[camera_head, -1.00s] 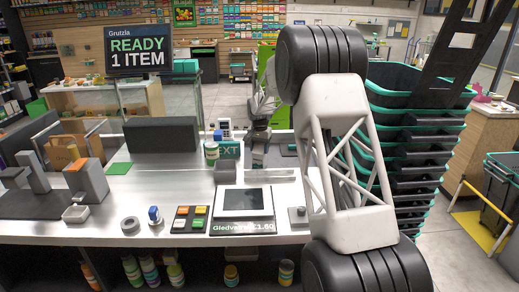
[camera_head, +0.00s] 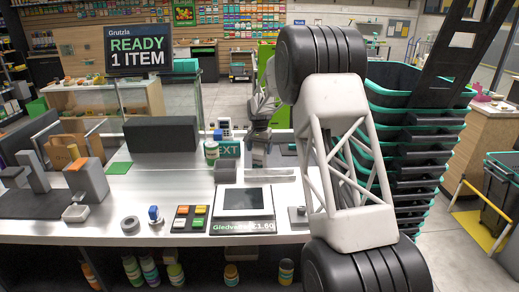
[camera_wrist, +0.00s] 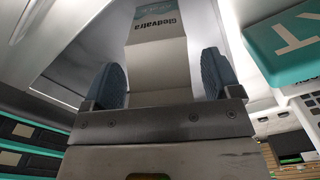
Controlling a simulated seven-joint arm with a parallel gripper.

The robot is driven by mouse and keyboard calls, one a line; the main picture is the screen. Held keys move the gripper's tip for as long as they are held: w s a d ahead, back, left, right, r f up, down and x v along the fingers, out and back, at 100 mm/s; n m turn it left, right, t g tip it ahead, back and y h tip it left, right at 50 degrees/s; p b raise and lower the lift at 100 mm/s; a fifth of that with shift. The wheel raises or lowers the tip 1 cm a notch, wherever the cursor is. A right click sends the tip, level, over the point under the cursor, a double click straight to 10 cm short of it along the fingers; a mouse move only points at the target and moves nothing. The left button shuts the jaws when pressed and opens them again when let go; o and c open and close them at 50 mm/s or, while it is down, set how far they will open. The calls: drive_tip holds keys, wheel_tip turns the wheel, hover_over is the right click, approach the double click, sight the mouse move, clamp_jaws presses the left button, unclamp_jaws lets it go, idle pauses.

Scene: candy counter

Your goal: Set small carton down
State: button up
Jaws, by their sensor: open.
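The small carton (camera_wrist: 158,62) is white and grey with a teal end and the printed name "Gledvatra". In the wrist view it stands between the two blue-grey finger pads of my gripper (camera_wrist: 160,76). The jaws are open, with one pad on each side of the carton. In the head view my gripper (camera_head: 260,150) is small, at the back of the counter (camera_head: 110,200), just right of the teal NEXT sign (camera_head: 229,149). The carton is too small and covered there to make out clearly. I cannot tell whether a pad still touches it.
The scale (camera_head: 243,200) with its dark screen stands in front of my gripper. A bottle with a blue cap (camera_head: 212,150) is to its left.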

wheel_tip(320, 180, up, 12)
drive_tip(key=shift+r, duration=0.15)
idle(0.6)
idle(0.6)
drive_tip(key=shift+s, duration=0.1)
drive_tip(key=s+d+r+n, duration=0.1)
drive_tip(key=s+d+r, duration=0.3)
drive_tip(key=s, duration=0.7)
drive_tip(key=s+d+r+t, duration=0.15)
drive_tip(key=s+r, duration=0.35)
drive_tip(key=s, duration=0.5)
drive_tip(key=s+d+r+n, duration=0.1)
drive_tip(key=s+d+r, duration=0.3)
drive_tip(key=s, duration=0.7)
drive_tip(key=s+d+f, duration=0.1)
drive_tip(key=s+f, duration=0.1)
drive_tip(key=s, duration=1)
drive_tip(key=s+d+f+n, duration=0.1)
drive_tip(key=s+f, duration=0.2)
drive_tip(key=s, duration=1)
drive_tip(key=s+d+f+n+t, duration=0.1)
drive_tip(key=s+d+f, duration=0.1)
drive_tip(key=s, duration=1.1)
drive_tip(key=shift+s+f, duration=0.15)
drive_tip(key=shift+f, duration=0.45)
